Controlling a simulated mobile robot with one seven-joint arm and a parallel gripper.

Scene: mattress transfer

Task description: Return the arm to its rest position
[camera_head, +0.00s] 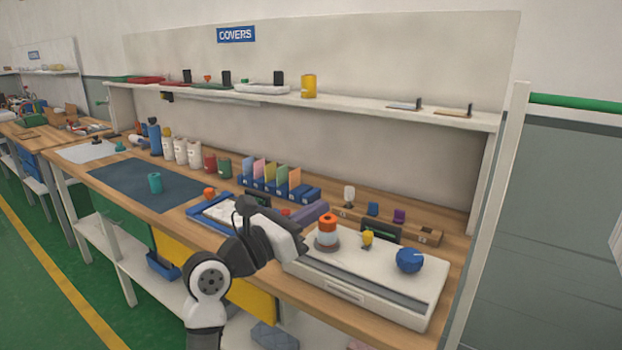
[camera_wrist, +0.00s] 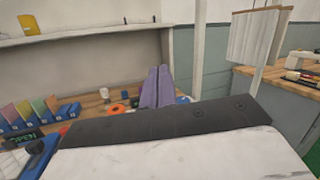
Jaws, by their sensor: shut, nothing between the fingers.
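My arm (camera_head: 245,245) reaches up over the front edge of the workbench, bent at its joints. My gripper (camera_head: 316,211) is above the bench, between the blue tray and the white box. Its two purple fingers lie side by side in the wrist view (camera_wrist: 157,88), shut with nothing between them. The fingers partly hide the small things behind them on the bench.
The workbench (camera_head: 140,196) carries a white box (camera_head: 430,302) with an orange-topped container (camera_head: 327,230) and a blue round object (camera_head: 409,260) on it. A blue tray (camera_head: 196,214) lies left of my gripper. A shelf (camera_head: 370,104) runs above. The dark mat (camera_head: 120,182) is mostly clear.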

